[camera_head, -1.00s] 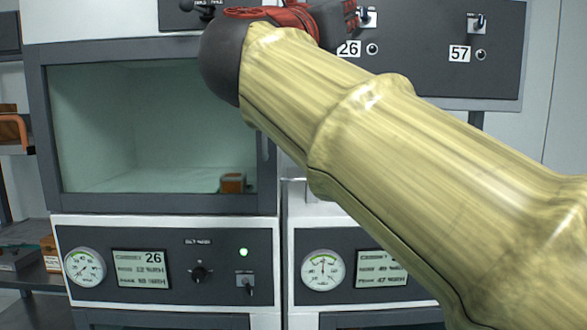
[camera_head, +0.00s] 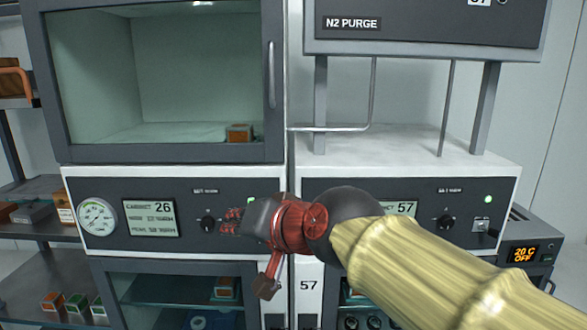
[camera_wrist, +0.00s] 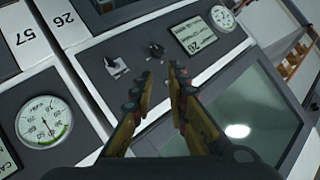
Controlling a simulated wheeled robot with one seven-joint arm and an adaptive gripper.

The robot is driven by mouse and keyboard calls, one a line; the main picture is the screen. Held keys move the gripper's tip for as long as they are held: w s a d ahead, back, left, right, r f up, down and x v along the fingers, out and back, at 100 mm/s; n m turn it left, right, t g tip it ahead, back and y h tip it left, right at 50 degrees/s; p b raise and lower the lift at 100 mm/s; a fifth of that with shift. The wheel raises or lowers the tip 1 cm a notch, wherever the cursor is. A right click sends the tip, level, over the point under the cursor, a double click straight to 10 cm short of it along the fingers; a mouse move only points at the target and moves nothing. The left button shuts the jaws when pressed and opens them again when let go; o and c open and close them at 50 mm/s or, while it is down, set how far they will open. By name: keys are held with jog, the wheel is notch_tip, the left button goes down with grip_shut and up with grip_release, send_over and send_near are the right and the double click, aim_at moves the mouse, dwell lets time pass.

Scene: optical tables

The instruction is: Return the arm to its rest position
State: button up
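The panel with a knob, a toggle switch and a display (camera_wrist: 208,32) shows beyond the fingertips. I cannot tell how far the fingertips are from the panel.
The cabinet 26 window (camera_head: 205,70) shows a small orange-brown box (camera_head: 240,133) inside. Cabinet 57's panel (camera_head: 440,208) is behind my arm. A shelf (camera_head: 40,258) with small boxes stands at left; a small unit reading 20 C OFF (camera_head: 522,254) is at right.

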jog(key=s+d+f+g+h+b, duration=0.1)
jog(key=s+d+f+h, duration=0.1)
jog(key=s+d+f, duration=0.4)
jog(key=s+d+f+g+h+b, duration=0.1)
jog(key=s+d+f+g+h, duration=0.1)
jog(key=s+d+f, duration=0.5)
jog(key=s+d+f+g+h+b, duration=0.1)
jog(key=s+d+f, duration=0.5)
jog(key=d+f, duration=0.9)
jog(key=shift+s+d+f+h+b, duration=0.35)
jog(key=shift+f+h+b, duration=0.2)
jog(key=shift+h, duration=0.85)
